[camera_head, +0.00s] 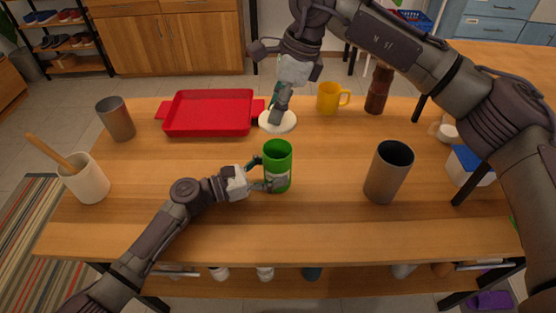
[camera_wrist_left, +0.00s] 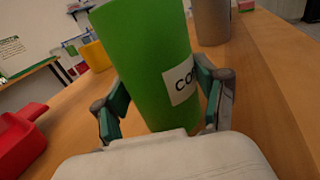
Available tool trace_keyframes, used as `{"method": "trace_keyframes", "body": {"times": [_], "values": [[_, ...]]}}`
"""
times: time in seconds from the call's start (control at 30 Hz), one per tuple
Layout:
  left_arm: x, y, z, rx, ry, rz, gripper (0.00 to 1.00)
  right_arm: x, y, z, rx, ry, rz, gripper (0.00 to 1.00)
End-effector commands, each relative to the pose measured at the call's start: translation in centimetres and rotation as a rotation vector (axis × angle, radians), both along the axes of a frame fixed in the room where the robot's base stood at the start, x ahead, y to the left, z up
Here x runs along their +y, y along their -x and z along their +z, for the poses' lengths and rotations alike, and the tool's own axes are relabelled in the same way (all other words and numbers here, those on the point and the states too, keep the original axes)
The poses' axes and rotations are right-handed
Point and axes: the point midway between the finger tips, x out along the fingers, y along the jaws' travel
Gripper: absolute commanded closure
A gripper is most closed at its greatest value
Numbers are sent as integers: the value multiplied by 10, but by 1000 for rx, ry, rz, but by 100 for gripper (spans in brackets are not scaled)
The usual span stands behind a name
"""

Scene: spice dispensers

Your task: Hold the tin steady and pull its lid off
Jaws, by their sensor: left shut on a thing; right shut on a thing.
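The green tin (camera_head: 277,160) stands upright on the wooden table near its middle, with its open top showing. My left gripper (camera_head: 266,176) is shut on the tin from the left. The left wrist view shows the fingers on both sides of the green tin (camera_wrist_left: 150,60), which has a white label with partly hidden lettering. My right gripper (camera_head: 280,108) is shut on the round, pale lid (camera_head: 278,122). The lid is apart from the tin, above and behind it in the head view. The inside of the tin is dark.
A red tray (camera_head: 210,128) lies behind left. A yellow mug (camera_head: 328,98) and a brown pepper mill (camera_head: 378,90) stand behind right. A grey cup (camera_head: 388,172) stands right of the tin, another grey cup (camera_head: 117,119) far left. A pale crock (camera_head: 86,184) holds a wooden utensil. The front middle is clear.

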Motion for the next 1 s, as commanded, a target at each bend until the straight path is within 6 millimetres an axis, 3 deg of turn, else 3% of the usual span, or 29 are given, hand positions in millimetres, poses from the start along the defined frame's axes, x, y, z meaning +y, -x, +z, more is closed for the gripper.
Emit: {"method": "trace_keyframes", "body": {"times": [0.13, 0.17, 0.3, 0.73, 1.0], "values": [[1, 0, -1, 0, -1, 1, 56, 0, 0, 0, 0, 0, 0, 100], [1, 0, -1, 1, -2, 1, 24, 0, 0, 0, 0, 0, 0, 100], [0, 0, -1, 0, -1, 1, 0, 0, 0, 0, -1, -1, 0, 100], [6, 2, -1, 2, -1, 1, 0, 0, 0, 0, -1, -1, 0, 100], [52, 22, -2, 2, -3, 2, 0, 0, 0, 0, -1, -1, 0, 100]]}}
